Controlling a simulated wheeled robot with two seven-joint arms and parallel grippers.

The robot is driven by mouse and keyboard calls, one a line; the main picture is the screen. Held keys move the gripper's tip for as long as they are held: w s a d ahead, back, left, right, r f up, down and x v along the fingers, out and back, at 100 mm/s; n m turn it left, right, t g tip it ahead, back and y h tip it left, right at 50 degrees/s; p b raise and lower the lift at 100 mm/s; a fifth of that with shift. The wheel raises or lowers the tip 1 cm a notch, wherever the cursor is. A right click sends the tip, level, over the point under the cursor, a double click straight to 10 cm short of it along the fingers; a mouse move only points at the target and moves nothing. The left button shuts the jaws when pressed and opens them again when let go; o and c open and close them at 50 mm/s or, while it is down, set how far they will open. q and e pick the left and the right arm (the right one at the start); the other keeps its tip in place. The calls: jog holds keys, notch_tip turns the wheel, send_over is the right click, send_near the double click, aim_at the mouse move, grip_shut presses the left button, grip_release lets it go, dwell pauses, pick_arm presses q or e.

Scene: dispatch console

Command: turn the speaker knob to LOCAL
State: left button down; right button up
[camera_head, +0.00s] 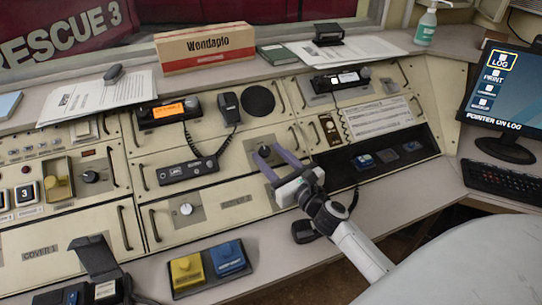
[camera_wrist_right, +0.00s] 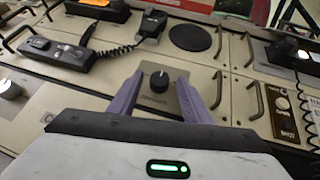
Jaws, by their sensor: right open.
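The speaker knob (camera_head: 264,150) is a small black dial on a grey plate, below the round speaker grille (camera_head: 258,101). In the right wrist view the knob (camera_wrist_right: 159,80) shows a white pointer mark directed roughly up the picture. The lettering around it, including LOCAL, is too small to read. My right gripper (camera_head: 268,154) is open, with its two purple fingers reaching toward the panel, one on each side of the knob. In the right wrist view the fingers (camera_wrist_right: 159,82) stand apart from the knob with a gap on both sides. My left gripper is not in view.
A radio handset (camera_head: 228,108) with a coiled cord hangs left of the speaker. Metal pull handles (camera_head: 296,138) stick out near the knob. Another knob (camera_head: 186,209) sits lower left. Yellow (camera_head: 187,272) and blue (camera_head: 228,258) buttons stand on the desk in front.

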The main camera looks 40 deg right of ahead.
jog(key=c, duration=1)
jog(key=shift+c, duration=0.2)
jog(key=shift+d+r+n+y, duration=0.1)
jog(key=shift+n+y, duration=0.2)
jog(key=shift+n, duration=0.1)
jog(key=shift+d+n+y+p, duration=0.15)
jog(key=shift+n+y+p, duration=0.3)
jog(key=shift+n+y, duration=0.35)
jog(key=n+y, duration=0.1)
jog(key=n+g+y, duration=0.1)
jog(key=n, duration=0.1)
jog(key=shift+w+d+y, duration=0.1)
jog(key=shift+d+y, duration=0.2)
jog(key=shift+y, duration=0.1)
jog(key=n+g+y, duration=0.2)
jog(key=n, duration=0.1)
jog(key=n+g+y+b, duration=0.1)
jog(key=shift+w+d+n, duration=0.15)
jog(key=shift+d+n, duration=0.15)
jog(key=shift+w+d+r+n+g+y+b, duration=0.1)
jog(key=shift+n+g+y+b, duration=0.3)
jog(key=shift+n+g, duration=0.3)
jog(key=shift+w+d+r+n+g+y+b, duration=0.15)
jog(key=shift+n+g+y+b, duration=0.15)
jog(key=shift+n+g+y, duration=0.35)
jog(key=shift+a+r+n+g+y+b, duration=0.1)
jog(key=shift+n+g+y+b, duration=0.25)
jog(key=shift+n, duration=0.5)
jog(key=shift+n+g, duration=0.3)
jog(key=shift+g, duration=0.1)
